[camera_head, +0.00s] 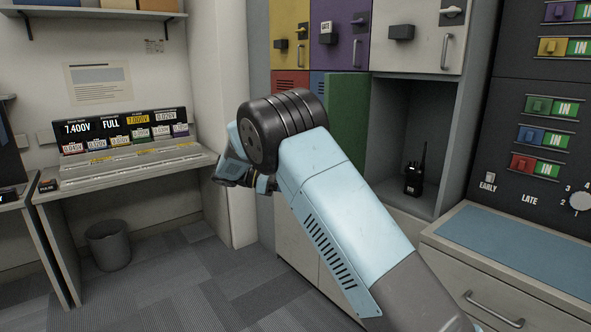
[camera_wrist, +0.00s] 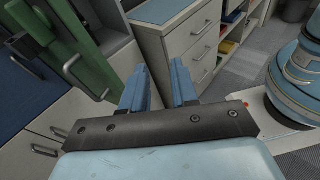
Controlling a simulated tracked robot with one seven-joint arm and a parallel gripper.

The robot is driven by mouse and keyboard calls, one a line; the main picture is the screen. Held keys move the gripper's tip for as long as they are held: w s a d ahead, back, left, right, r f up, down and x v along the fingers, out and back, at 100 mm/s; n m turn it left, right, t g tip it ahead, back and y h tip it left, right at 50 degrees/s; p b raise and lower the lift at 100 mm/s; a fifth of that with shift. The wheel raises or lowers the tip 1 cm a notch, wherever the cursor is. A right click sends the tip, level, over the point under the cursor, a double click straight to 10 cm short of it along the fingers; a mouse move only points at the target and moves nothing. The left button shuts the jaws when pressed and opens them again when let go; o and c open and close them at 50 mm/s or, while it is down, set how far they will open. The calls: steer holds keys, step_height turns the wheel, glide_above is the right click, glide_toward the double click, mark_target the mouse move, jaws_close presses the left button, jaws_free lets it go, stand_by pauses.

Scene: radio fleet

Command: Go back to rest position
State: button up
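My arm (camera_head: 335,190) reaches up and bends to the left in front of the lockers in the head view. My gripper (camera_wrist: 159,72) shows in the wrist view as two blue fingers standing apart. Nothing is between them, so it is open and empty. In the head view only part of the gripper end shows, left of the dark wrist joint. A black radio (camera_head: 414,172) with an antenna stands upright in an open locker compartment (camera_head: 455,140), apart from my gripper. The green locker door (camera_head: 347,125) stands open, and it also shows in the wrist view (camera_wrist: 62,52).
A drawer cabinet (camera_head: 510,250) with a blue top stands at the right below a dark switch panel (camera_head: 545,100). A desk (camera_head: 130,168) with numeric displays is at the left, with a bin (camera_head: 108,245) beneath. Carpeted floor (camera_head: 190,285) is clear at the lower left.

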steer(key=s+d+r+m+y, duration=0.3)
steer(key=s+d+r+y, duration=0.3)
steer(key=d, duration=0.4)
steer(key=s+d+r+m+y, duration=0.3)
steer(key=s+d+r, duration=0.2)
steer(key=s+d, duration=0.4)
steer(key=s+d+m+t+y, duration=0.2)
steer(key=s+m, duration=0.3)
steer(key=s, duration=0.7)
steer(key=s+d+m+t+y, duration=0.3)
steer(key=s+m+t+y, duration=0.1)
steer(key=s, duration=0.8)
steer(key=shift+d+f+m+t+y, duration=0.15)
steer(key=shift+f+m+t+y, duration=0.25)
steer(key=shift+m, duration=0.3)
steer(key=shift+w, duration=0.1)
